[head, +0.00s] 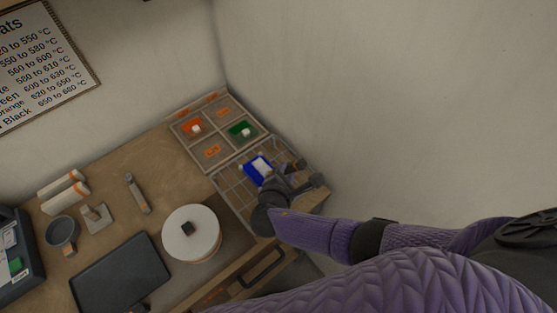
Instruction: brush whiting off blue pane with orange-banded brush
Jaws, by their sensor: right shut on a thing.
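The blue pane (249,174) lies on a wire rack (231,190) at the right end of the bench, with a white patch of whiting (261,166) on it. My right gripper (287,173) is just right of the pane, over the rack. It is shut on what appears to be the orange-banded brush (297,164); only a small orange-brown part shows, and the fingers hide the rest. I cannot tell whether the brush touches the pane. My left gripper is not in view.
A divided tray (205,142) with orange and green panes stands behind the rack. A round white drum (191,235), a dark flat board (119,273), a grey tool (137,193) and a grey cup (62,232) stand to the left. The wall is close behind.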

